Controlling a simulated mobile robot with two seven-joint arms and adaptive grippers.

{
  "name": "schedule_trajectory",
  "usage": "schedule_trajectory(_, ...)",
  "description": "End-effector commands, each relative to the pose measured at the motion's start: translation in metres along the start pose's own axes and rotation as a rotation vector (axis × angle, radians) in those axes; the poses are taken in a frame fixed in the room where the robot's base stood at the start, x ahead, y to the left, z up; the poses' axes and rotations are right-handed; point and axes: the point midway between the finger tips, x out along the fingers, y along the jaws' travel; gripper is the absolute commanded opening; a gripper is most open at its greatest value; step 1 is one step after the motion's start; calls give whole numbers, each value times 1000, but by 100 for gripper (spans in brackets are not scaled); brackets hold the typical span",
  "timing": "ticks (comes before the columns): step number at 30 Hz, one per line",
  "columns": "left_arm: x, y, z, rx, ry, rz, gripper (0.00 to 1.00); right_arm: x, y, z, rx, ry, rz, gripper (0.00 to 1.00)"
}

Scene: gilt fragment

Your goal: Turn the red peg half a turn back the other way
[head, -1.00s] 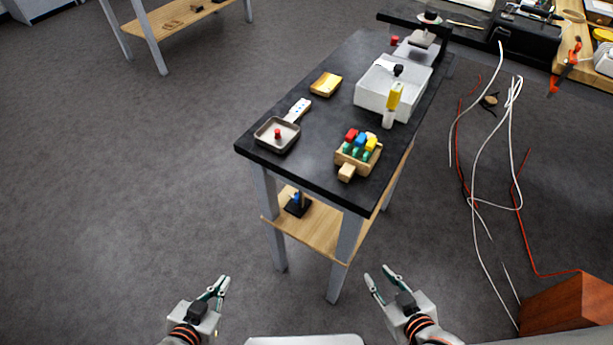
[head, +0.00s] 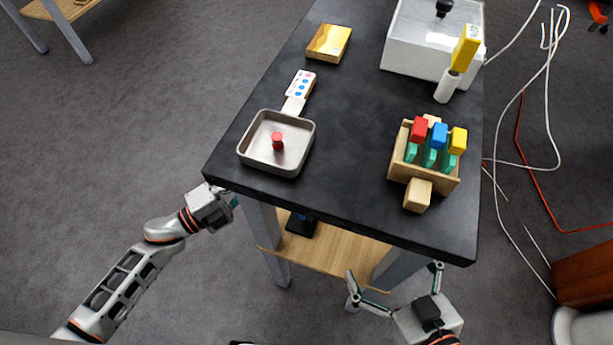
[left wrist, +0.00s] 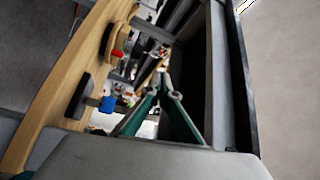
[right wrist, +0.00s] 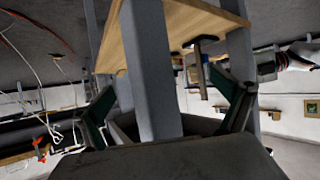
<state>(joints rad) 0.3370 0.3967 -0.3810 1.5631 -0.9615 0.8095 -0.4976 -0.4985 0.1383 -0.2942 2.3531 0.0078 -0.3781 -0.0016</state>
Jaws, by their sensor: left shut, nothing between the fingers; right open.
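The red peg (head: 277,142) stands upright in a shallow grey metal tray (head: 244,150) at the table's near left corner. A white handle with red and blue dots (head: 299,84) extends from the tray's far side. My left gripper (head: 234,202) is low beside the table's left edge, short of the tray, its tips partly hidden in the head view. In the left wrist view its fingers (left wrist: 166,88) meet with nothing between them. My right gripper (head: 394,272) is open and empty before the table's near edge. In the right wrist view a grey table leg stands beyond its spread fingers (right wrist: 175,92).
A wooden holder (head: 397,166) with red, blue and yellow blocks sits at the table's right. A gold box (head: 329,43) and a white box (head: 420,60) lie farther back. The lower shelf (head: 335,252) holds a dark object (head: 301,226). The black tabletop's middle (head: 345,140) is clear.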

Motion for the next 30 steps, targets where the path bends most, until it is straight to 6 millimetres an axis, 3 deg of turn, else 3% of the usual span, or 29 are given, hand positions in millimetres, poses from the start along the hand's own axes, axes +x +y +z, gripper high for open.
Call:
schedule_trajectory(1,-6,37,4,26,55,46,0,2,-5,21,19,-31,-10,100)
schedule_trajectory(6,-9,68,9,150,223,119,0,6,-8,21,38,-24,-16,100)
schedule_trajectory(14,-4,76,10,210,306,149,0,6,-7,14,46,-8,-17,100)
schedule_trajectory(30,74,89,-13,208,304,146,0,8,-10,10,62,3,-21,100)
